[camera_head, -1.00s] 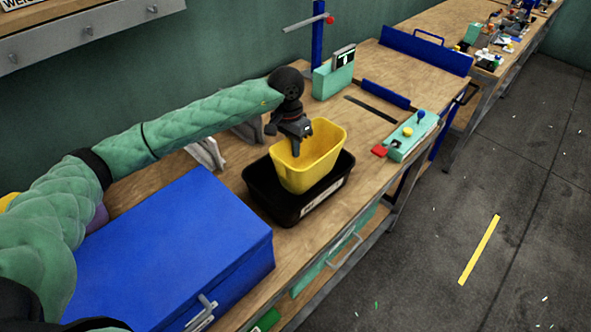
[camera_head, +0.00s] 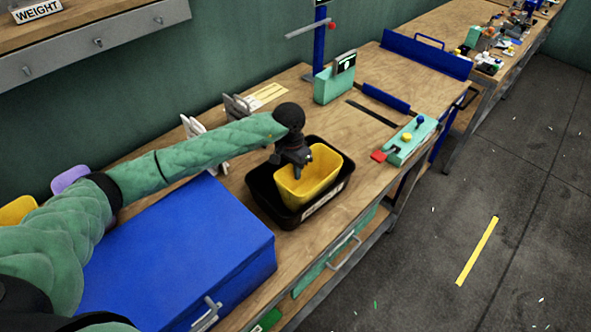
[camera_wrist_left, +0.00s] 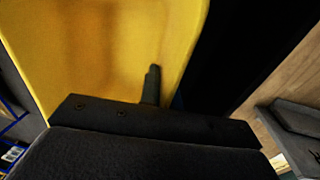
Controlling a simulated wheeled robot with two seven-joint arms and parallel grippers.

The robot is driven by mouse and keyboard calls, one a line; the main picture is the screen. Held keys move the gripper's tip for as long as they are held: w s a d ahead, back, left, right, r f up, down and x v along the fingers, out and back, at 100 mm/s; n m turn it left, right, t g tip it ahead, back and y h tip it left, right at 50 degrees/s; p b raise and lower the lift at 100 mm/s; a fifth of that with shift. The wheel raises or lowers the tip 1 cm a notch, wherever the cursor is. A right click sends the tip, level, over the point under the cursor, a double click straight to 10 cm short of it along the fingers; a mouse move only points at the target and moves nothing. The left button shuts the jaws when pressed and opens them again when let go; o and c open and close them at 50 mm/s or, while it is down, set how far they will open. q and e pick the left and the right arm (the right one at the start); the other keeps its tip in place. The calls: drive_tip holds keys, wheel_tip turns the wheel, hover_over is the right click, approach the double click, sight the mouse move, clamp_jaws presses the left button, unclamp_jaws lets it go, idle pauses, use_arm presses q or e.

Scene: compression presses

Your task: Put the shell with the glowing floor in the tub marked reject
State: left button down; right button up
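The yellow shell (camera_head: 325,170) is an open bin-like piece sitting low inside a black tub (camera_head: 262,197). The tub has a pale label on its front (camera_head: 322,203), too small to read. My left gripper (camera_head: 297,172) is at the shell's left back rim and appears shut on its wall. In the left wrist view one dark finger (camera_wrist_left: 151,85) lies against the yellow wall (camera_wrist_left: 100,50); the other finger is hidden. The shell's floor is mostly hidden, so I cannot tell whether it glows. My right gripper is not in view.
A large blue box (camera_head: 180,250) stands left of the tub. Purple (camera_head: 70,178) and yellow-orange (camera_head: 17,210) pieces show at far left. Bench wood right of the tub is clear.

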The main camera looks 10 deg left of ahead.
use_arm(q)
drive_tip(key=shift+f, duration=0.1)
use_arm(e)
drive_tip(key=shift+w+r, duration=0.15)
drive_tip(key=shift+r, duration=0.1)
use_arm(q)
drive_tip(key=c, duration=1.6)
unclamp_jaws()
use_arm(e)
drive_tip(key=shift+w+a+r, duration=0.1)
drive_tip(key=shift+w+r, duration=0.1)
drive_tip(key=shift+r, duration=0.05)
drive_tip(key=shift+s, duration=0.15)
